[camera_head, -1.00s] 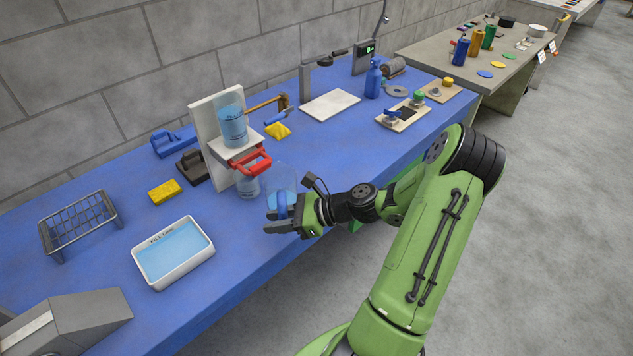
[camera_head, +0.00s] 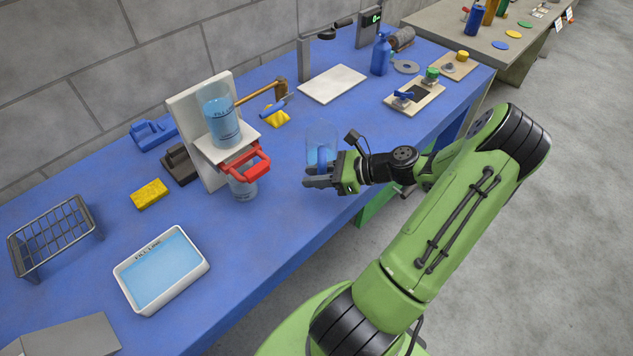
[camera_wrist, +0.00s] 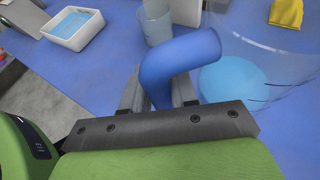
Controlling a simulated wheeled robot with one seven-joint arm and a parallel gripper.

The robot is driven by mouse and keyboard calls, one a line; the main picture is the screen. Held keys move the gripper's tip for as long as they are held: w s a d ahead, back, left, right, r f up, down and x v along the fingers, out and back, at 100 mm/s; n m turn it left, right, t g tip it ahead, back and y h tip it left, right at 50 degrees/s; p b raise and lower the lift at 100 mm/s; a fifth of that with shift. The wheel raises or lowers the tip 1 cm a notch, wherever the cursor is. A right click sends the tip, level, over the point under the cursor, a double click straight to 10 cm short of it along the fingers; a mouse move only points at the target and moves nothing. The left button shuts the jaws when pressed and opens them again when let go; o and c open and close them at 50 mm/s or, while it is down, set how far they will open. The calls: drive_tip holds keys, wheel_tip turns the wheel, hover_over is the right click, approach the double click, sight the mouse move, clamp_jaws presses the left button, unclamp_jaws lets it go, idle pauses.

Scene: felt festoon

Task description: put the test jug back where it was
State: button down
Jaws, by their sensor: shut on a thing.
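The test jug (camera_head: 322,139) is a clear vessel with blue liquid in its lower part and a blue handle. My gripper (camera_head: 320,180) is shut on its handle, over the front part of the blue bench. In the wrist view the blue handle (camera_wrist: 180,60) stands between the fingers, and the jug's clear wall and blue liquid (camera_wrist: 232,80) show to the right. The jug looks about upright. I cannot tell whether its base touches the bench.
Left of the jug is a white stand (camera_head: 186,120) with a clear blue-filled vessel (camera_head: 221,118), a red handle (camera_head: 246,164) and a clear cup (camera_head: 243,188) below. A liquid-filled tray (camera_head: 203,270) is front left. A white board (camera_head: 334,83) lies behind. Bench between is clear.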

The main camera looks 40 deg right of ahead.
wheel_tip(320, 180, down, 6)
drive_tip(key=shift+w+r+b, duration=0.15)
drive_tip(key=shift+r+b, duration=0.05)
drive_tip(key=shift+b, duration=0.55)
drive_tip(key=shift+r, duration=0.1)
drive_tip(key=c, duration=0.9)
unclamp_jaws()
drive_tip(key=p+v, duration=0.3)
drive_tip(key=v, duration=0.9)
drive_tip(key=shift+r, duration=0.1)
